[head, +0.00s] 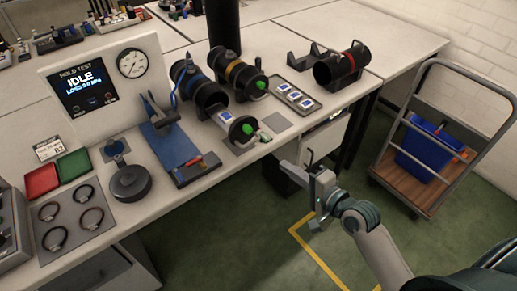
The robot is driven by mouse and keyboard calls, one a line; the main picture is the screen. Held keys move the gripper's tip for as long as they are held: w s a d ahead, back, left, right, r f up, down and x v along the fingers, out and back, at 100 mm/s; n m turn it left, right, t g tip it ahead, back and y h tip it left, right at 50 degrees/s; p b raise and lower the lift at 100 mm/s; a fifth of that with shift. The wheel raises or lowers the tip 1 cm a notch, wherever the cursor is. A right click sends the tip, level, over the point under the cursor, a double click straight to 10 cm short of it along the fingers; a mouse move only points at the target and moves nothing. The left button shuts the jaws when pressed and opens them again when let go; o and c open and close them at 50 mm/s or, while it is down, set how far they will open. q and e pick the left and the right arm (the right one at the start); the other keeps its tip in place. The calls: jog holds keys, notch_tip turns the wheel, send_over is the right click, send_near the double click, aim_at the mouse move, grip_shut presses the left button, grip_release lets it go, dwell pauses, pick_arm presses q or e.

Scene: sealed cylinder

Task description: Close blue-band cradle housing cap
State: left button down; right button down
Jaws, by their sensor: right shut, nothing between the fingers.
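The blue-band housing (187,78) is a black cylinder lying in a cradle on the bench, left of the yellow-band cylinder (236,72). My left gripper is not in view.
A red-band cylinder (338,69) lies in a cradle at the back right. A hold-test panel (104,75) reading IDLE and a blue clamp stand (170,143) are left of the housing. A cart (415,190) with a blue bin stands at right. Open floor lies before the bench.

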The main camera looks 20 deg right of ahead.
aim_at(229, 118)
jog(key=shift+a, duration=0.1)
